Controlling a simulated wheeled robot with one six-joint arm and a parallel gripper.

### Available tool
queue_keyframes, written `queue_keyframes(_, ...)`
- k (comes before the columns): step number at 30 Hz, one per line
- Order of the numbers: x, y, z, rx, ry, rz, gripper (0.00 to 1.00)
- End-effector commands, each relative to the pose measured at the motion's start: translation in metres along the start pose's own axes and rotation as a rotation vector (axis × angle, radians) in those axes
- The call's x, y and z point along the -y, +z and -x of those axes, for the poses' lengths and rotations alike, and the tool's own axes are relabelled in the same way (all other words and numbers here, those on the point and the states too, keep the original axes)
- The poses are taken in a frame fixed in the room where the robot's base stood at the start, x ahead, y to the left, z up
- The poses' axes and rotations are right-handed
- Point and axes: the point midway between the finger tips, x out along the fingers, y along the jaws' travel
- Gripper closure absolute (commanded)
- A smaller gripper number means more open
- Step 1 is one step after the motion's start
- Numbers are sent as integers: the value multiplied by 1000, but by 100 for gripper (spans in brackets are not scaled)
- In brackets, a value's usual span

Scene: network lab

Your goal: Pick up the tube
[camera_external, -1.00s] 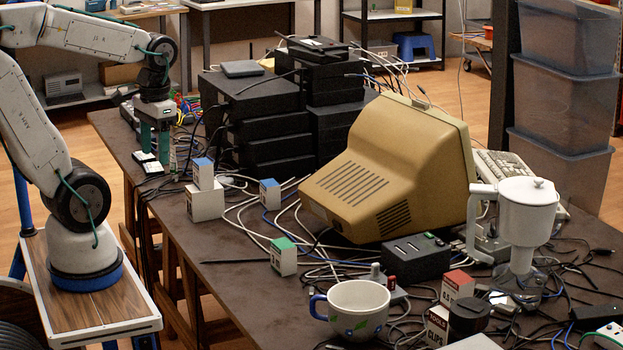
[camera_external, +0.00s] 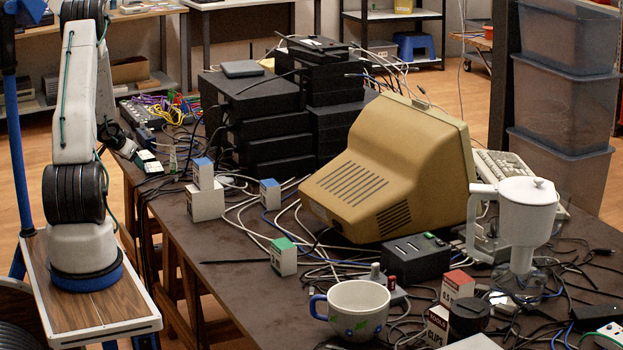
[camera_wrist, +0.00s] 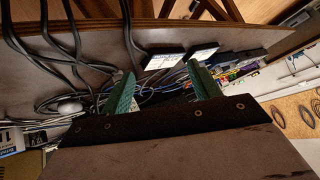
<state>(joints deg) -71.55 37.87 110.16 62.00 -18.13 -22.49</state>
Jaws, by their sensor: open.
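I cannot pick out a tube with certainty in either view. My gripper (camera_wrist: 160,74) is open in the wrist view. Its two green fingers are spread apart, and only cables and clutter show behind the gap, with nothing held. Beyond the fingertips are two small dark blocks with white labels, the left block (camera_wrist: 165,62) and the right block (camera_wrist: 205,52). In the external view my arm stands at the left and its gripper is mostly hidden behind the arm, by the table's far left edge.
The dark table (camera_external: 230,290) carries cables, small boxes, a beige monitor (camera_external: 390,180), stacked black devices (camera_external: 265,125), a mug (camera_external: 352,310) and a white pitcher (camera_external: 525,215). Coloured cables and a power strip (camera_external: 140,112) lie at the far left. Bare tabletop shows at the front left.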

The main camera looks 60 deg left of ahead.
Motion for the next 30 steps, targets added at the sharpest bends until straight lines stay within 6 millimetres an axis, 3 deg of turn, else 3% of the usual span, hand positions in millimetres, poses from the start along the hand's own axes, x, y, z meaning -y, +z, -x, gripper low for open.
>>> queue_keyframes(1,3,3,-16,-75,56,-2,39)
queue_keyframes(4,-11,-19,-26,-240,194,-30,39)
queue_keyframes(9,-39,-68,-5,-439,387,-70,39)
queue_keyframes(15,-56,-81,3,-500,470,-37,39)
queue_keyframes(30,-81,-105,-45,-496,467,-35,39)
